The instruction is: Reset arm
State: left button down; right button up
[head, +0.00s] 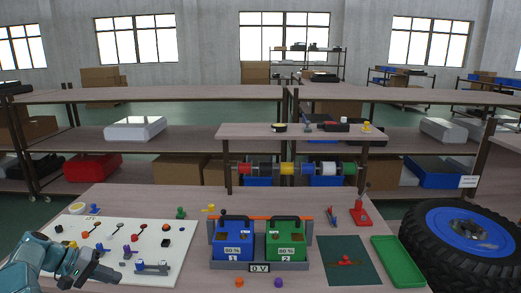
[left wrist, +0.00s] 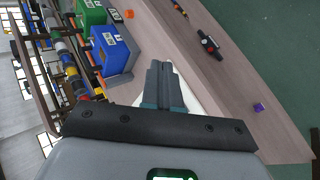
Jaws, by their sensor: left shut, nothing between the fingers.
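My left arm comes in at the lower left of the head view, teal with a dark grey gripper (head: 110,276). The gripper is over the near left part of the white board (head: 125,222). In the left wrist view the two grey fingers (left wrist: 163,75) lie together, shut and empty. How high the fingertips are above the board is hard to tell. My right gripper is not in view.
A blue box (head: 232,240) and a green box (head: 286,240) stand mid-table behind a 0 V label. Small parts sit on the white board. A green tray (head: 398,262), a dark green mat (head: 352,278) and a large wheel (head: 470,238) are at right. A raised shelf (head: 300,136) stands behind.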

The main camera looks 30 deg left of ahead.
pick_arm(q)
jog(key=w+d+f+m+g, duration=0.1)
jog(key=w+d+f+g, duration=0.25)
jog(key=d+f, duration=0.8)
jog(key=w+d+f+g, duration=0.2)
jog(key=w+d+f, duration=0.3)
jog(key=d+f, duration=0.7)
jog(key=s+d+f+m+g+y, duration=0.1)
jog(key=s+d+f+m, duration=0.1)
jog(key=d, duration=0.6)
jog(key=s+d+f+m+g, duration=0.1)
jog(key=s+d+f, duration=0.15)
jog(key=d, duration=0.55)
jog(key=s+d+r+m, duration=0.2)
jog(key=s+d+m, duration=0.2)
jog(key=s+d, duration=0.7)
jog(key=shift+s+d+m+y, duration=0.3)
jog(key=shift+s+d+y, duration=0.1)
jog(key=shift+d, duration=0.65)
jog(key=shift+a, duration=0.1)
